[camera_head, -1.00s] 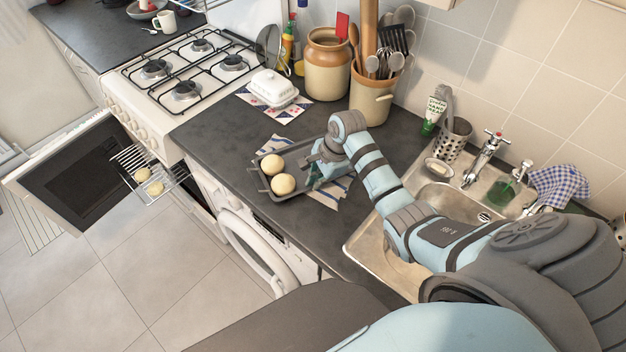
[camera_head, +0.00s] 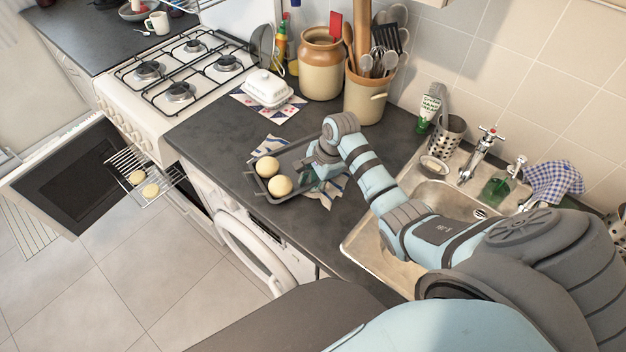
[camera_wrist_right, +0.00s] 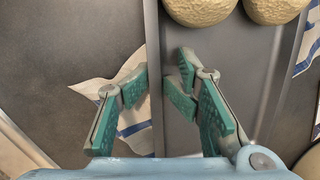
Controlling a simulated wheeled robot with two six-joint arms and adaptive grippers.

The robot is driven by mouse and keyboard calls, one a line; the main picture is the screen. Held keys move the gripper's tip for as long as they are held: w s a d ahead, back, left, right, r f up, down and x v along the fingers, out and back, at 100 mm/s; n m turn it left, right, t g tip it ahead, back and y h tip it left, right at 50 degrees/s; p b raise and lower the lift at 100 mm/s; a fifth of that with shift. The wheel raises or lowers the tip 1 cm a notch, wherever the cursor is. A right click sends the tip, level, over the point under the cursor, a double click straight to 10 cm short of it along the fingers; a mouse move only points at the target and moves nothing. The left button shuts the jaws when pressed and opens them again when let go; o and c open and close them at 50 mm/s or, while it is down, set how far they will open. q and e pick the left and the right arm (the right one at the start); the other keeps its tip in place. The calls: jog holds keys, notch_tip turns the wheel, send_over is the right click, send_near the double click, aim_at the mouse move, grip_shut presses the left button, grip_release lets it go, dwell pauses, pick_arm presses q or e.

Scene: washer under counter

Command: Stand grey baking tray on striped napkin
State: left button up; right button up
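The grey baking tray (camera_head: 294,158) lies on the counter over the striped napkin (camera_head: 336,188), with two round buns (camera_head: 273,176) on it. The napkin's ends show beyond the tray; its middle is hidden. The tray looks level. My right gripper (camera_head: 316,172) is at the tray's right side. In the right wrist view its green fingers (camera_wrist_right: 163,88) are spread, one on each side of the tray's rim (camera_wrist_right: 151,50), with a gap between them. Napkin cloth (camera_wrist_right: 127,85) shows beside the rim. My left gripper is not in view.
A butter dish (camera_head: 267,88) stands on a patterned cloth behind the tray. A brown jar (camera_head: 320,68) and a utensil pot (camera_head: 364,97) stand at the back. The sink (camera_head: 432,200) is to the right. The washer door (camera_head: 252,250) and oven door (camera_head: 68,175) hang open.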

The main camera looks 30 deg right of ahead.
jog(key=v, duration=1.2)
jog(key=shift+r, duration=0.4)
jog(key=shift+d, duration=0.1)
